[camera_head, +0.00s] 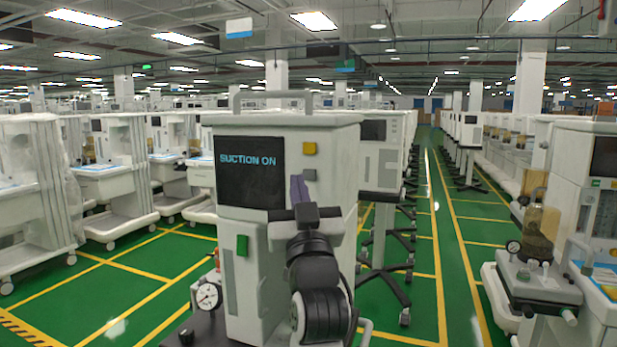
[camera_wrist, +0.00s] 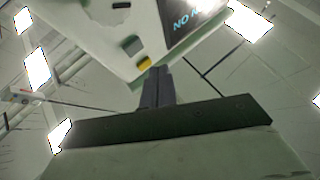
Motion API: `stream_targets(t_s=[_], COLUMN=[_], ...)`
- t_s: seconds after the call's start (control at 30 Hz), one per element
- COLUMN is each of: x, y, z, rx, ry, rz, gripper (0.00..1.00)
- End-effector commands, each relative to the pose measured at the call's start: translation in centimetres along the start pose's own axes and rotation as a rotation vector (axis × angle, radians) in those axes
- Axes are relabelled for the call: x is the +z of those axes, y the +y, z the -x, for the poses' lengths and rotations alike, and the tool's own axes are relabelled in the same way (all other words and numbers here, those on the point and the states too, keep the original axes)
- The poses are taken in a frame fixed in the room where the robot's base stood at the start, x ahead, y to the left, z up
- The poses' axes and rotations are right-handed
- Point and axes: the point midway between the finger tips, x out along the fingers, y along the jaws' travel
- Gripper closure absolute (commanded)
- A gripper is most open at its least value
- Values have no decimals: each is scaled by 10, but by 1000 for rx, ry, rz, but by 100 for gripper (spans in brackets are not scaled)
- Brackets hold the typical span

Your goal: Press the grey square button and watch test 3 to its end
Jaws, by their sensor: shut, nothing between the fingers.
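The white cart (camera_head: 340,160) in front of me has a dark screen (camera_head: 249,190) that reads "SUCTION ON". Right of the screen are a yellow square button (camera_head: 309,148) and, below it, the grey square button (camera_head: 309,175). My gripper (camera_head: 297,180) is shut and empty, its tips just left of and slightly below the grey button in the head view. The wrist view shows the panel upside down, with the grey button (camera_wrist: 133,46) and the yellow button (camera_wrist: 144,63). There my shut fingertips (camera_wrist: 157,70) appear beside the yellow button. I cannot tell whether they touch the panel.
A green button (camera_head: 242,245) is lower on the cart's front, and a round gauge (camera_head: 208,296) is at its lower left. A handle (camera_head: 271,99) spans its top. Other carts stand left and right. A clear green aisle (camera_head: 437,200) runs back on the right.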

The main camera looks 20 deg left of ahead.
Motion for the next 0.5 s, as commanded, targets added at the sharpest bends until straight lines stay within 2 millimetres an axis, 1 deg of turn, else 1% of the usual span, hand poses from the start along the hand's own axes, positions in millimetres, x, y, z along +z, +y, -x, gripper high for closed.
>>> stream_targets(t_s=[0.03, 0.2, 0.5], x=[3, 9, 11], y=[4, 10, 12], z=[-4, -13, -16], rx=[1, 1, 0], ry=[-2, -1, 0], rz=[1, 0, -1], gripper=[100, 100, 100])
